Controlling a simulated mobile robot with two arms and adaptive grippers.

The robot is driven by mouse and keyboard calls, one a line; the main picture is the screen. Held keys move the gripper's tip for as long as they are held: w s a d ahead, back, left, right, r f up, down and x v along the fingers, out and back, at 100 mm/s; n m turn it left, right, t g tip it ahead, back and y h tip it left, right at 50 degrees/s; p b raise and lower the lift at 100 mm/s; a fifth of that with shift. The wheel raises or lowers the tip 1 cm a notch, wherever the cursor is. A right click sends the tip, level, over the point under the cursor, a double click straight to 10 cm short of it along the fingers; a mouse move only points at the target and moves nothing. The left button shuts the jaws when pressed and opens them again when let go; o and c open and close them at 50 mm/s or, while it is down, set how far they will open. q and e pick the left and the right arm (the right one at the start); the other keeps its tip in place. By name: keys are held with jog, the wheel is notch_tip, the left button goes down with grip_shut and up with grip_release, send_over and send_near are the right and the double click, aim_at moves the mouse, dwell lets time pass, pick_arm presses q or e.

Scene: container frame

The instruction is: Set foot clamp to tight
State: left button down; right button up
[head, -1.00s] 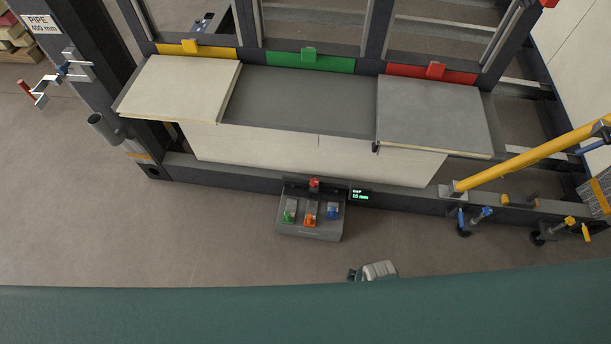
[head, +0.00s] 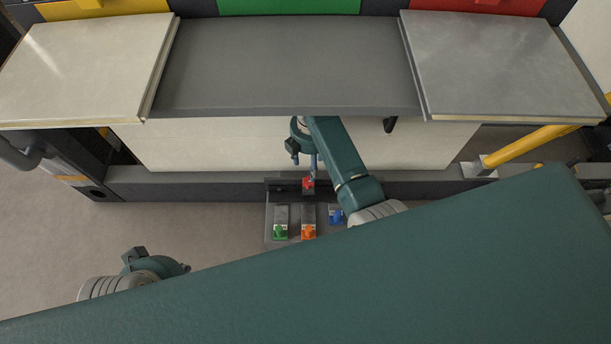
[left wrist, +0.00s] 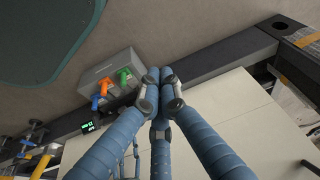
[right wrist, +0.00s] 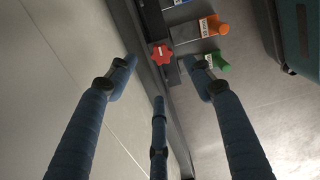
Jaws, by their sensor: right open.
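A grey control box (head: 270,228) stands on the floor at the foot of the frame, with green (head: 280,230), orange (head: 308,231) and blue (head: 336,216) levers. A red star knob (head: 308,184) sits at its back and shows large in the right wrist view (right wrist: 162,54). I cannot tell which part is the foot clamp. My right gripper (head: 305,160) is open above and behind the knob; in its wrist view the fingers straddle the knob without visible contact. My left gripper (left wrist: 160,73) has its fingertips together and empty; the head view shows only its wrist, low left.
A grey shelf (head: 290,65) with panels at left (head: 75,75) and right (head: 505,65) overhangs the box from behind. A yellow brace (head: 525,145) stands to the right. A lit display (left wrist: 88,126) is beside the box. Floor is clear at left.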

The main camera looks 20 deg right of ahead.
aim_at(309, 181)
jog(key=shift+s+f+b, duration=0.15)
jog(key=shift+f+b, duration=0.15)
jog(key=shift+f, duration=0.6)
notch_tip(309, 181, down, 3)
jog(key=shift+f+b, duration=0.1)
jog(key=shift+b, duration=0.55)
notch_tip(309, 181, down, 2)
jog(key=shift+f+b, duration=0.1)
jog(key=shift+b, duration=0.4)
notch_tip(309, 181, down, 2)
jog(key=shift+f+b, duration=0.2)
jog(key=shift+b, duration=0.4)
pick_arm(q)
jog(key=w+d+r+t+h, duration=0.1)
jog(key=w+d+r+t, duration=0.2)
jog(key=w, duration=0.5)
jog(key=w+d+r+t+h, duration=0.1)
jog(key=w+d+r+t, duration=0.1)
jog(key=w+r+t, duration=0.4)
jog(key=shift+w+d+r+h, duration=0.3)
jog(key=shift+w+d+r, duration=0.1)
jog(key=shift+w, duration=1.05)
pick_arm(e)
jog(key=shift+f, duration=0.15)
pick_arm(q)
jog(key=shift+f, duration=0.1)
pick_arm(e)
jog(key=c, duration=1.2)
